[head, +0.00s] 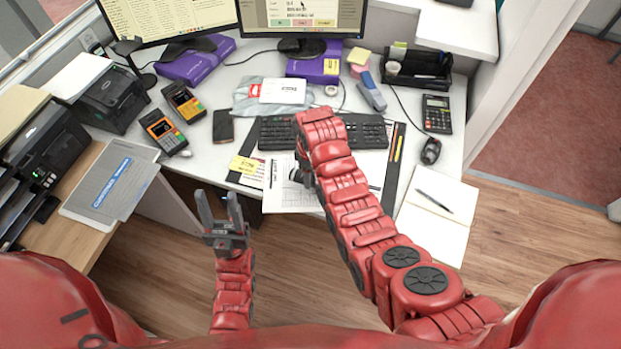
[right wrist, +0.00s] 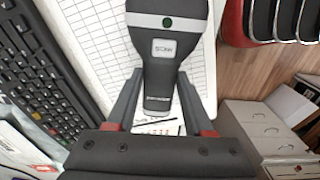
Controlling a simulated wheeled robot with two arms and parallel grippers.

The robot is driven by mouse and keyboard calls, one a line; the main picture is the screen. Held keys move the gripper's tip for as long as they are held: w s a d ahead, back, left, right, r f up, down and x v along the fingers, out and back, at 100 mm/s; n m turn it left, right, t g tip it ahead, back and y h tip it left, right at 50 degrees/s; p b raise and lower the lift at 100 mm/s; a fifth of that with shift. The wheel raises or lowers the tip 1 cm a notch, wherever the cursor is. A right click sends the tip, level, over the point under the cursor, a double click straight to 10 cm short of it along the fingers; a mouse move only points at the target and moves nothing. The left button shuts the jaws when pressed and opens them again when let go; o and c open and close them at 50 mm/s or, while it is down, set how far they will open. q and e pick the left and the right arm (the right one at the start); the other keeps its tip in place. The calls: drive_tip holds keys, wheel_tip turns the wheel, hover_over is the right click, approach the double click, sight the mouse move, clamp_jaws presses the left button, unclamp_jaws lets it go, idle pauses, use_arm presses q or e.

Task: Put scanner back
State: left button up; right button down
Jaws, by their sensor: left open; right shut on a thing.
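The scanner (right wrist: 166,48) is dark grey with a pale band, a green light and a small label. In the right wrist view my right gripper (right wrist: 160,80) is shut on its narrow handle. It is over the printed sheets at the front of the desk. In the head view my right arm hides most of that gripper and the scanner. My left gripper (head: 221,207) is open and empty, in front of the desk edge. A small black stand with a bent neck (head: 128,46) is at the back left; I cannot tell if it is the scanner's holder.
A keyboard (head: 370,133) lies behind the sheets (head: 285,190). Card terminals (head: 163,131) and a phone (head: 223,125) are left of it. A calculator (head: 437,113), mouse (head: 430,151) and open notebook (head: 436,207) are to the right. Printers (head: 110,97) line the left side.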

drive_tip(key=shift+f+p, duration=0.4)
drive_tip(key=shift+f, duration=0.9)
drive_tip(key=shift+f, duration=0.15)
drive_tip(key=shift+c, duration=1.4)
unclamp_jaws()
